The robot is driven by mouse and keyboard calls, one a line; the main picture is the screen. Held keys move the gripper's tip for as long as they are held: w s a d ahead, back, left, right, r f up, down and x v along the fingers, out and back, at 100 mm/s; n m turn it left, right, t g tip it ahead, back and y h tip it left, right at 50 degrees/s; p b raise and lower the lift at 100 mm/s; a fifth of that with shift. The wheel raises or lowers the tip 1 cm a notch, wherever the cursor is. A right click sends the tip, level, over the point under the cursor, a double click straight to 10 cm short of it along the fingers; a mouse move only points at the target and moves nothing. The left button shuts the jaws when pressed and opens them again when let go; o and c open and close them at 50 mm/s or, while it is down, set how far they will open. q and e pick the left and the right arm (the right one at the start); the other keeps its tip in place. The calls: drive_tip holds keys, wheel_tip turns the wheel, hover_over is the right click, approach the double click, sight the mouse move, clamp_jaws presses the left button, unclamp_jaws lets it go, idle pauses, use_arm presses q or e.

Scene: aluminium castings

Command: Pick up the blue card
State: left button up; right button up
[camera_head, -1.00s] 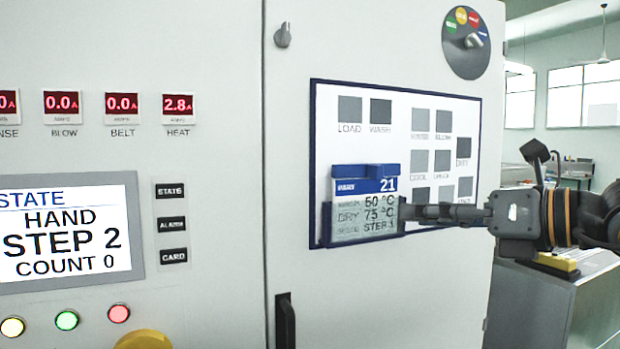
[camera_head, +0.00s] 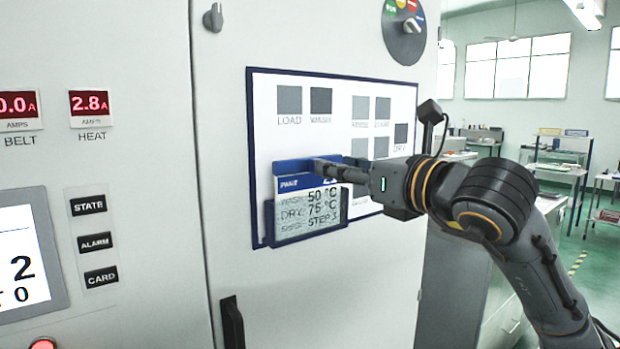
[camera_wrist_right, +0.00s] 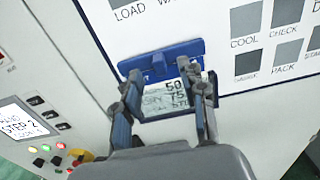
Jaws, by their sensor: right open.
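The blue card (camera_head: 312,208) has a blue top edge and a pale printed face reading 50 °C, 75 °C and STEP. It stands upright in a dark blue holder (camera_head: 268,224) on the white board of the cabinet door. It also shows in the right wrist view (camera_wrist_right: 158,97). My right gripper (camera_head: 335,168) is in front of the card's upper part and hides part of its number. In the right wrist view the gripper (camera_wrist_right: 160,76) is open, with one finger on each side of the card's face. I cannot tell whether the fingers touch it. My left gripper is not in view.
The white board (camera_head: 345,110) with grey squares lies flat on the door behind the card. A black door handle (camera_head: 231,322) sticks out below left. A rotary knob (camera_head: 411,26) is above right. The control panel (camera_head: 95,238) is to the left.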

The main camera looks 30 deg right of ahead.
drive_tip(key=w, duration=0.1)
drive_tip(key=w+p, duration=0.1)
drive_tip(key=w, duration=0.1)
drive_tip(key=w+p, duration=0.1)
drive_tip(key=shift+w+a+f, duration=0.2)
drive_tip(key=shift+w+a, duration=0.1)
drive_tip(key=shift+w, duration=0.1)
drive_tip(key=shift+s, duration=0.15)
drive_tip(key=shift+c, duration=0.4)
clamp_jaws()
